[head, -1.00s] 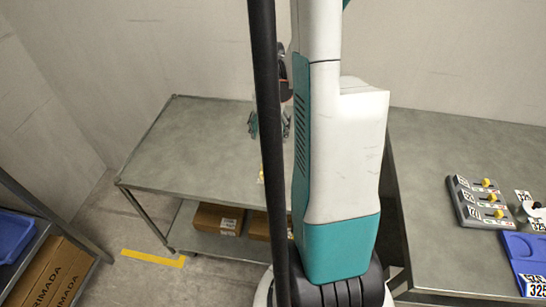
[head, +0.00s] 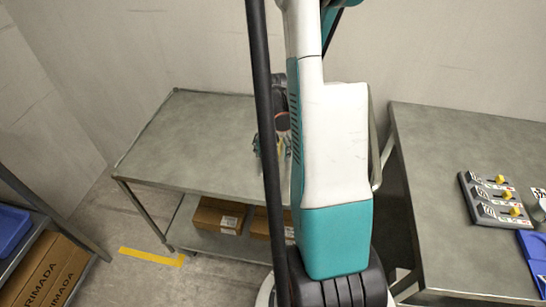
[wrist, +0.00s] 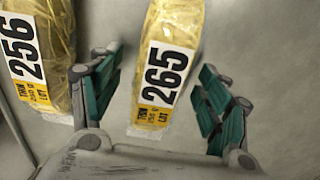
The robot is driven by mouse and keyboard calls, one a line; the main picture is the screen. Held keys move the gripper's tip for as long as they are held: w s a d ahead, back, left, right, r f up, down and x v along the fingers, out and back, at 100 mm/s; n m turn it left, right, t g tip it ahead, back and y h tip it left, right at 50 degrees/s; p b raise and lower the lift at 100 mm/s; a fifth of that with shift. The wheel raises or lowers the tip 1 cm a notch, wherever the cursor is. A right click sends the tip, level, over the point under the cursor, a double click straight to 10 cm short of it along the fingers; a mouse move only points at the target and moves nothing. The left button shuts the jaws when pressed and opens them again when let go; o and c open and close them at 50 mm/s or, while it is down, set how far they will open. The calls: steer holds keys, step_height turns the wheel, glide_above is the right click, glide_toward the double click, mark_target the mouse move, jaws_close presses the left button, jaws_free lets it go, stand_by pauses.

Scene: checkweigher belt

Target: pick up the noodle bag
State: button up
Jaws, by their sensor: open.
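Two yellow see-through bags lie on a grey table top in the wrist view. The middle bag (wrist: 178,40) has a white and yellow label reading 265. The bag at the left (wrist: 62,60) carries a label reading 256. Both look alike, and I cannot tell from the contents which is the noodle bag. My gripper (wrist: 162,64) is open, with its green fingers on either side of the 265 bag and apart from it. In the head view my gripper (head: 271,147) is over the left table, partly behind a dark post, and the bags are largely hidden.
The left table (head: 185,135) is bare on its left half. Cardboard boxes (head: 218,215) sit on its lower shelf. The right table (head: 440,150) holds a grey panel with yellow knobs (head: 495,200) and a blue item (head: 535,255). A blue bin (head: 12,230) is at far left.

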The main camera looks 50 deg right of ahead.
steer(key=shift+f, duration=0.45)
steer(key=c, duration=1.3)
steer(key=shift+c, duration=0.2)
steer(key=shift+r, duration=0.15)
